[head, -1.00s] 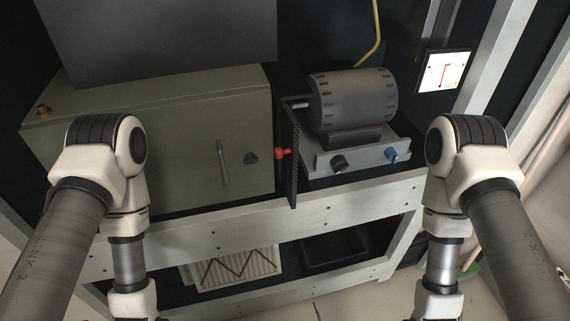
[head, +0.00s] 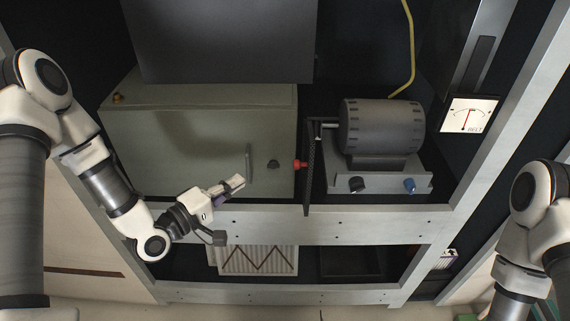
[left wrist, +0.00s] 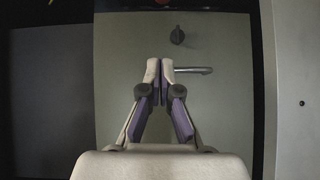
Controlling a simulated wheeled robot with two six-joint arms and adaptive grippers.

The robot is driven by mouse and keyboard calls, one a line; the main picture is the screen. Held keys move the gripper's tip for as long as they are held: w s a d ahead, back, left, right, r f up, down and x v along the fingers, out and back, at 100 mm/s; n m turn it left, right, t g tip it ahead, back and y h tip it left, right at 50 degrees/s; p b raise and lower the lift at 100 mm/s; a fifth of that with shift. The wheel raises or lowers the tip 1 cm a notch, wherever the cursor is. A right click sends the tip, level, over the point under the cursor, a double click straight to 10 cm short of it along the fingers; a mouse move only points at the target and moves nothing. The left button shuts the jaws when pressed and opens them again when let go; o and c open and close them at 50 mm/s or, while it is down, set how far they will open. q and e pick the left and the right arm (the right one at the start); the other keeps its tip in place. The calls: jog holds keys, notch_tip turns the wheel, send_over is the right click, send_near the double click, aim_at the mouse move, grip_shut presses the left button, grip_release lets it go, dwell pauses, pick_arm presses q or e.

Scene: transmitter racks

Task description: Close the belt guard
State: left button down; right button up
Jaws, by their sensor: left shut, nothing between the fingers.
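The belt guard (head: 309,180) is a dark mesh panel seen nearly edge-on between the green-grey cabinet and the motor (head: 380,127). It sticks out toward me from the motor's left side, so it stands open. A red knob (head: 300,164) sits at its left face; a bit of red also shows at the top edge of the left wrist view (left wrist: 163,2). My left gripper (head: 238,183) is shut and empty in front of the cabinet, left of the guard and apart from it. In the left wrist view its closed fingertips (left wrist: 160,68) point at the cabinet front. My right gripper is out of view.
The cabinet (head: 190,140) has an upright handle (head: 249,161) close by my left fingertips and a black knob (head: 273,164). A motor base with black and blue knobs (head: 409,185), a meter (head: 469,115) and a rack rail (head: 350,224) are nearby.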

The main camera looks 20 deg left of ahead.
pick_arm(q)
jog(key=w+d+p, duration=0.2)
jog(key=w+d, duration=0.6)
jog(key=w, duration=0.1)
jog(key=shift+d+f+p, duration=0.25)
jog(key=shift+d+p, duration=0.1)
jog(key=shift+a, duration=0.1)
